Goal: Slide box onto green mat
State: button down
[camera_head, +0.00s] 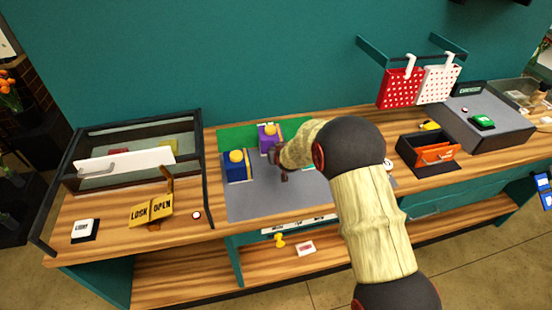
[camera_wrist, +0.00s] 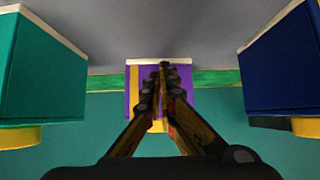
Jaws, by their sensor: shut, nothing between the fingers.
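The purple box (camera_head: 266,143) with a yellow knob stands at the back of the grey work surface, against the green mat (camera_head: 237,137). In the wrist view the purple box (camera_wrist: 185,78) is straight ahead, and this picture looks upside down. Its near bottom edge shows on grey, just short of the green strip (camera_wrist: 218,79); how much of its rear is on the mat is hidden. My gripper (camera_head: 279,157) is shut and empty, its fingertips (camera_wrist: 160,75) in front of the box's near face. I cannot tell whether they touch it.
A navy box (camera_head: 237,172) with a yellow knob stands left of my gripper. A teal box (camera_wrist: 40,70) flanks the other side, mostly hidden by my arm in the head view.

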aim_at(273, 146)
jog(key=shift+w, duration=0.1)
jog(key=shift+w+a+b, duration=0.2)
jog(key=shift+w+b, duration=0.2)
jog(key=shift+w, duration=0.55)
jog(key=shift+w+a+b, duration=0.2)
jog(key=shift+w+b, duration=0.2)
jog(key=shift+w, duration=0.5)
jog(key=shift+w, duration=0.1)
jog(key=shift+w+a+b, duration=0.2)
jog(key=shift+w+b, duration=0.05)
jog(key=shift+w, duration=0.65)
jog(key=shift+w+a+b, duration=0.15)
jog(key=shift+w+b, duration=0.1)
jog(key=shift+w, duration=0.65)
jog(key=shift+w, duration=0.2)
